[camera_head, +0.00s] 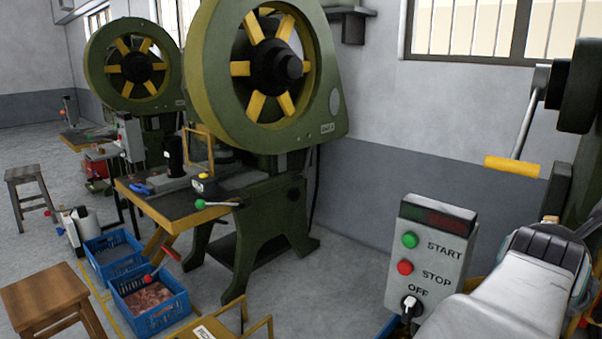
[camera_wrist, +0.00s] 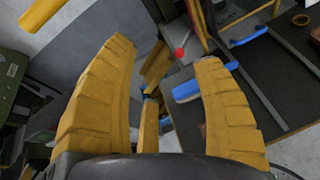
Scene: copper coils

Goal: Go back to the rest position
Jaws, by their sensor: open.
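My gripper (camera_wrist: 167,52) shows in the wrist view as two thick yellow ribbed fingers. They stand wide apart with nothing held between them. Beyond them is a dark worktop (camera_wrist: 275,75) with blue-handled items and a red ball knob (camera_wrist: 180,53). A small brown ring (camera_wrist: 301,20) lies at the upper right of that view; I cannot tell if it is a copper coil. In the head view my pale arm (camera_head: 500,315) reaches in from the lower right; its fingers cannot be made out there. Reddish-brown pieces (camera_head: 147,299) lie in a blue crate.
A grey control box (camera_head: 430,255) with START and STOP buttons stands just left of my arm. Green presses (camera_head: 265,65) with yellow-spoked wheels line the wall. Blue crates (camera_head: 165,318) and a wooden stool (camera_head: 45,293) stand at the lower left. Grey floor is free between the press and control box.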

